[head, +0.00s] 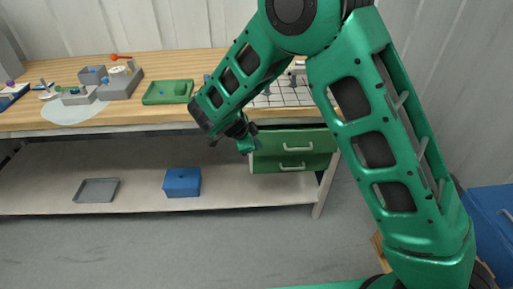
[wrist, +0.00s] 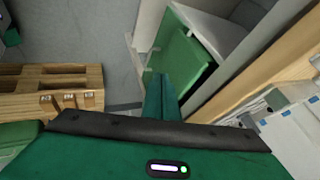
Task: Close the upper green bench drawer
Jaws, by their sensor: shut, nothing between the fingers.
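The upper green bench drawer (head: 310,140) is under the right part of the worktop, with a pale bar handle. A dark strip shows above its front, which looks slightly proud of the lower green drawer (head: 315,163); how far out it stands is hard to tell. My gripper (head: 248,147) is at the left end of the drawer fronts, its fingers together and empty. In the wrist view the shut green fingers (wrist: 160,80) point at a green drawer panel (wrist: 182,62) with a dark gap beside it. I cannot tell whether they touch it.
The wooden worktop (head: 160,62) holds a green tray (head: 168,92), grey blocks and a rack. A blue box (head: 182,182) and grey tray (head: 97,190) sit on the lower shelf. A wooden pallet (wrist: 50,85) shows in the wrist view. The floor in front is clear.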

